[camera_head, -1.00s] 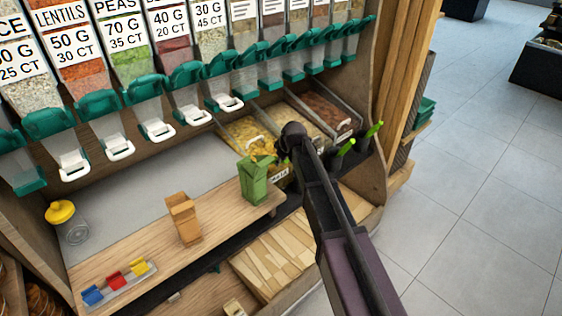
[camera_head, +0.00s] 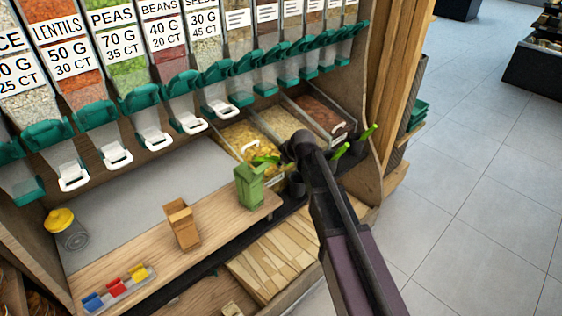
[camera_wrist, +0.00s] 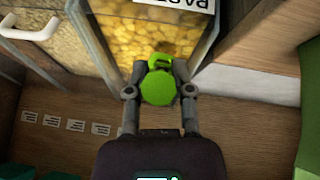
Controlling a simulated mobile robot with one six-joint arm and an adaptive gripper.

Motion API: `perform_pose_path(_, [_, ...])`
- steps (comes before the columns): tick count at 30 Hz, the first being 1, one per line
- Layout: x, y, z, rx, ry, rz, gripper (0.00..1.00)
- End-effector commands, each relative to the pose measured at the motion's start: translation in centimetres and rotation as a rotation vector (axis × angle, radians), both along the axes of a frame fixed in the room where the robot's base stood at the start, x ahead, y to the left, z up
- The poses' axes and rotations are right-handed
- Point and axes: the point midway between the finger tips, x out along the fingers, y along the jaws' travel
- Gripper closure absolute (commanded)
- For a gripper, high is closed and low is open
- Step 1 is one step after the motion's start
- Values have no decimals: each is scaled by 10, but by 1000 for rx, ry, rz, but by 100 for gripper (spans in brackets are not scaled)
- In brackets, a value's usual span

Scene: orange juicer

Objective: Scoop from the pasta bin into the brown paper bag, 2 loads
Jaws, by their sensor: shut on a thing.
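The brown paper bag (camera_head: 183,229) stands upright and open on the wooden shelf in the head view. A green bag (camera_head: 249,188) stands to its right. The pasta bin (camera_head: 239,136) holds yellow pasta behind the green bag; its front also shows in the wrist view (camera_wrist: 150,42). My gripper (camera_wrist: 159,86) is shut on a green scoop (camera_wrist: 158,88), whose round handle end sits between the fingers. In the head view the scoop (camera_head: 266,160) is beside the green bag's top, in front of the pasta bin. I cannot tell whether it holds pasta. My arm partly hides the gripper there.
Dispensers with teal lids (camera_head: 140,98) hang above. A yellow-lidded jar (camera_head: 66,229) and coloured clips (camera_head: 114,288) are at left. The shelf around the brown bag is clear.

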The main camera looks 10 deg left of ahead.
Motion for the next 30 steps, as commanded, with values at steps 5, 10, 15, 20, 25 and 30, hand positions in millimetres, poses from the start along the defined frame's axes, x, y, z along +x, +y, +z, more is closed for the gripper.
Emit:
perform_pose_path(5, [-5, -6, 7, 13, -10, 0, 100])
perform_pose_path(10, [-9, -11, 13, 26, -20, 0, 100])
perform_pose_path(15, [-13, -15, 19, 38, -31, 0, 100])
perform_pose_path(20, [-16, -20, 24, 50, -39, 0, 100])
perform_pose_path(25, [-20, -25, 30, 63, -49, -1, 100])
perform_pose_path(30, [-24, -30, 35, 76, -60, 0, 100])
